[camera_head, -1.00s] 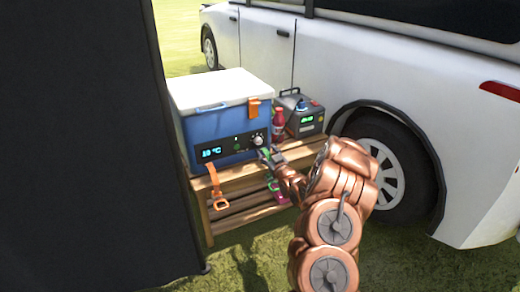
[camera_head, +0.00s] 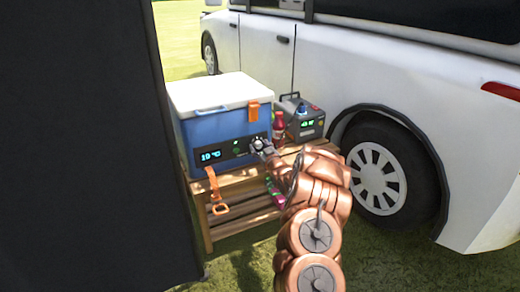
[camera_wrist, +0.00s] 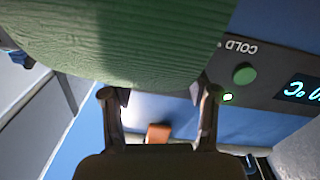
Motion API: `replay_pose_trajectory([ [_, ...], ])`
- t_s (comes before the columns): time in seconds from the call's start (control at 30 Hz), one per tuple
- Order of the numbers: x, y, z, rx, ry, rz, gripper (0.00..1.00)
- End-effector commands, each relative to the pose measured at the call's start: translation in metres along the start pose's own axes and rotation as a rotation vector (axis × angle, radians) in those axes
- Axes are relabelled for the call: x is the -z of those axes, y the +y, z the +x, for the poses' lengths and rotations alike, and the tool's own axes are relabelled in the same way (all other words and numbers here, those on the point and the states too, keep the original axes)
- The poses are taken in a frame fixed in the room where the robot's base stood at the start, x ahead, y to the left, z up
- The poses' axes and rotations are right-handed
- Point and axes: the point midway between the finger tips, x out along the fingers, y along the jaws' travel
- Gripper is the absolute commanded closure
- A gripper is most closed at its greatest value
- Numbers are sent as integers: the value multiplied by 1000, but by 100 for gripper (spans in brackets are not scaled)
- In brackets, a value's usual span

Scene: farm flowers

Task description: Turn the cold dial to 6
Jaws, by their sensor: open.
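The cold dial (camera_head: 258,143) is a small round knob at the right end of the dark control panel (camera_head: 228,152) on the blue cooler (camera_head: 208,130). Its numbers are too small to read. My gripper (camera_head: 267,153) is at the dial, and its tip partly covers the dial's lower right. In the wrist view my gripper (camera_wrist: 159,97) is open, with two dark fingers apart. A large green ribbed surface (camera_wrist: 120,40) fills the top there, close to the fingertips. I cannot tell whether it is the dial or whether the fingers touch it. The COLD label (camera_wrist: 241,47) appears upside down.
The cooler stands on a wooden bench (camera_head: 230,190) with a red bottle (camera_head: 278,128) and a grey box (camera_head: 303,120) at its right. An orange strap (camera_head: 214,190) hangs in front. A dark panel (camera_head: 90,150) blocks the left; a white van (camera_head: 420,90) stands behind.

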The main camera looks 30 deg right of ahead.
Motion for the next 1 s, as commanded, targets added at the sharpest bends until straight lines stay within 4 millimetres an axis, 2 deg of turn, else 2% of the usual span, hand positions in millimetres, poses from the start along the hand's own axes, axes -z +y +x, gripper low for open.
replay_pose_trajectory([
  [0.2,0,0,0,0,0,0,42],
  [0.77,0,0,0,0,0,0,100],
  [1.0,1,0,0,1,-1,18,100],
])
